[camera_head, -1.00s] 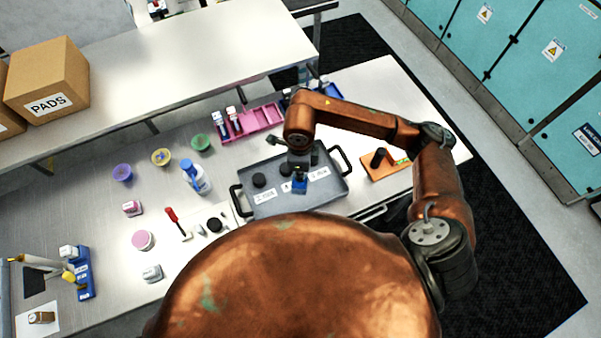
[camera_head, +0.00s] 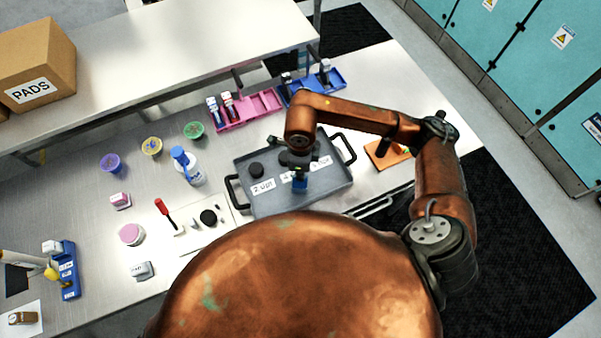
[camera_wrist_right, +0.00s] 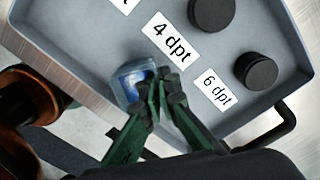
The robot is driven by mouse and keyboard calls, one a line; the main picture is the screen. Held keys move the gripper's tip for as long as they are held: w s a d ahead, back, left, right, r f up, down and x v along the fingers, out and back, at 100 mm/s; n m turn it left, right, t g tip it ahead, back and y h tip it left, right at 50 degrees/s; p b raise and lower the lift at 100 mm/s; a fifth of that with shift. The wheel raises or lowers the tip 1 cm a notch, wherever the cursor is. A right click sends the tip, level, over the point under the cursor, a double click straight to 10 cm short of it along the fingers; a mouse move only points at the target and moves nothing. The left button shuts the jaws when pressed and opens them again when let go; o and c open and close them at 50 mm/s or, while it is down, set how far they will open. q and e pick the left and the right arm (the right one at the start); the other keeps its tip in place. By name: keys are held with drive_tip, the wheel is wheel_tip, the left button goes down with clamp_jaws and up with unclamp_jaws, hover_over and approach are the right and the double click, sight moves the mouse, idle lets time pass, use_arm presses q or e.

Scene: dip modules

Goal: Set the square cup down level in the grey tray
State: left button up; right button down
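The grey tray (camera_head: 335,183) lies on the bench with dark handles at both ends. It holds black round pieces (camera_wrist_right: 256,72) behind labels reading 2, 4 and 6 dpt. The square cup (camera_head: 300,184), clear with blue inside, is over the tray's near part, by the 4 dpt label. My right gripper (camera_head: 299,164) is above it. In the right wrist view the green fingers (camera_wrist_right: 158,98) are closed on the side of the cup (camera_wrist_right: 134,82). I cannot tell whether its base touches the tray floor. My left gripper is not in view.
A pink rack (camera_head: 248,109) and a blue rack (camera_head: 325,82) stand behind the tray. An orange board (camera_head: 387,153) lies right of it. A white bottle (camera_head: 192,170), small bowls and a red-handled tool (camera_head: 165,212) are on the left. A raised shelf (camera_head: 190,50) runs behind.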

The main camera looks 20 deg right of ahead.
drive_tip(key=shift+f+b, duration=0.55)
idle(0.4)
drive_tip(key=c, duration=2.1)
unclamp_jaws()
wheel_tip(320, 180, up, 12)
drive_tip(key=shift+r, duration=0.1)
